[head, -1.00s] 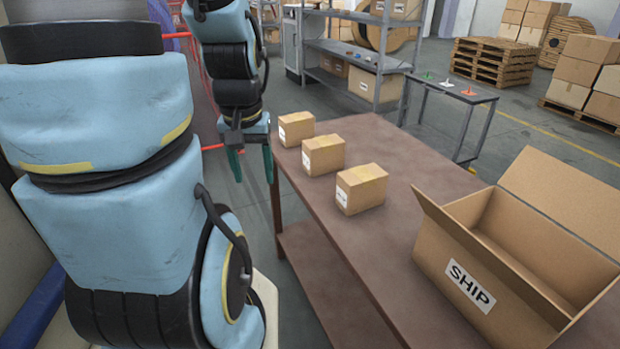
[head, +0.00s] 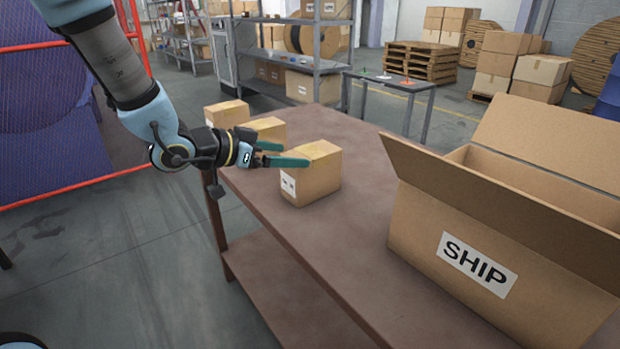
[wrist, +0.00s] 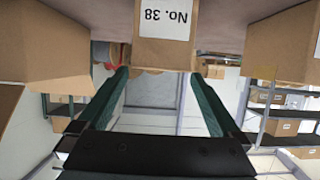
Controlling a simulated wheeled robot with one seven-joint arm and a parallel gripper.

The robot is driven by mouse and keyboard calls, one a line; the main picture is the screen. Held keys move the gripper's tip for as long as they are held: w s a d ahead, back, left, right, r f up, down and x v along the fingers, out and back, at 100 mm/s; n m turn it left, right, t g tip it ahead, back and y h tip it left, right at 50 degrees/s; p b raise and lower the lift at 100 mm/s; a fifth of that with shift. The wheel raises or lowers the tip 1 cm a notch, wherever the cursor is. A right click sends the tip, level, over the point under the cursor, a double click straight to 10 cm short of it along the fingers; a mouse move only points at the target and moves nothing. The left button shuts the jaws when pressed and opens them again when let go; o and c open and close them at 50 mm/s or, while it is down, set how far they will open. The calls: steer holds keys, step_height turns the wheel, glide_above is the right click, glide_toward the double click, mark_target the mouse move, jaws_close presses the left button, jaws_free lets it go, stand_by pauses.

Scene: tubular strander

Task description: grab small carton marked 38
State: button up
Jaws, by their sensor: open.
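The small carton marked No. 38 (wrist: 163,50) shows its label upside down at the top centre of the wrist view, lined up between my fingers. It has a carton on either side, so it appears to be the middle carton (head: 264,124) of the row in the head view, partly hidden behind my gripper. My gripper (head: 296,155) is open and empty, with its green fingers pointing right over the table. In the wrist view the fingertips (wrist: 158,76) are apart, with nothing between them. I cannot tell the exact gap to the carton.
A near carton (head: 318,178) stands close to the fingers, and a far carton (head: 226,113) stands behind. An open box marked SHIP (head: 410,225) occupies the table's right side. The brown table (head: 345,240) is clear between. A shelf and a small side table stand beyond.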

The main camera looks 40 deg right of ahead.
mark_target(311, 156)
steer(key=shift+p+x, duration=0.5)
steer(key=shift+x, duration=3.5)
steer(key=shift+r, duration=0.1)
jaws_close()
